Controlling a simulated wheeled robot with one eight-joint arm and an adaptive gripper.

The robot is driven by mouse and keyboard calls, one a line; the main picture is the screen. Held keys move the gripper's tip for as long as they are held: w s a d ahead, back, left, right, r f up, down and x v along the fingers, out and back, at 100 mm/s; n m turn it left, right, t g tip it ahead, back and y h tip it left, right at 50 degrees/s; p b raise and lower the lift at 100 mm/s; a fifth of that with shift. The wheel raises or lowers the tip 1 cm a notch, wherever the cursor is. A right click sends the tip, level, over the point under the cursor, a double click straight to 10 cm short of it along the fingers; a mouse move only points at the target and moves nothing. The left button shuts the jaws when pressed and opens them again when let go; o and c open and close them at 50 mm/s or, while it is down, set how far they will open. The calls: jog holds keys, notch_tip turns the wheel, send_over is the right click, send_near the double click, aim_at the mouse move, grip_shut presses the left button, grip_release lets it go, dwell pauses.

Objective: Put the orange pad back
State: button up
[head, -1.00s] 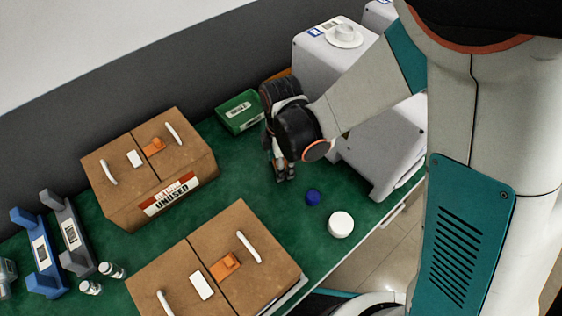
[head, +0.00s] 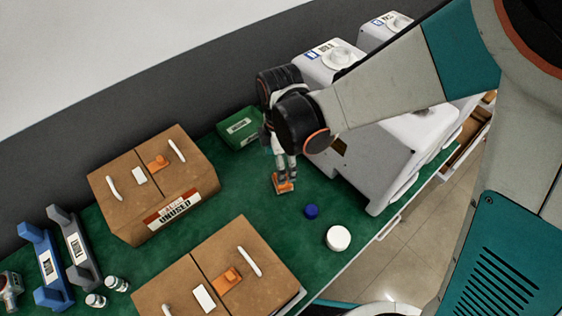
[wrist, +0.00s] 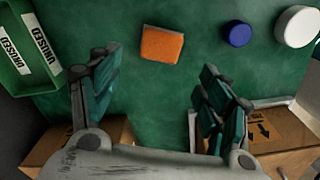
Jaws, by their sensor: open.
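The orange pad (wrist: 162,44) is a small orange block with a greyish edge, lying on the green mat in the wrist view. In the head view the orange pad (head: 284,187) shows just below my fingertips. My gripper (head: 283,175) points down over the mat. In the wrist view my gripper (wrist: 160,72) is open, its fingers wide apart, with nothing between them. The pad is ahead of the fingertips and looks apart from them. The exact height of the fingertips above the pad is hard to tell.
A blue cap (head: 311,211) and a white round lid (head: 338,238) lie right of the pad. White canister pumps (head: 400,150) stand right. A green "UNUSED" bin (head: 240,127) is behind. Two cardboard boxes (head: 128,190) with orange clips stand left. The mat between is clear.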

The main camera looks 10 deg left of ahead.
jog(key=shift+r+p, duration=0.5)
jog(key=shift+r, duration=1.5)
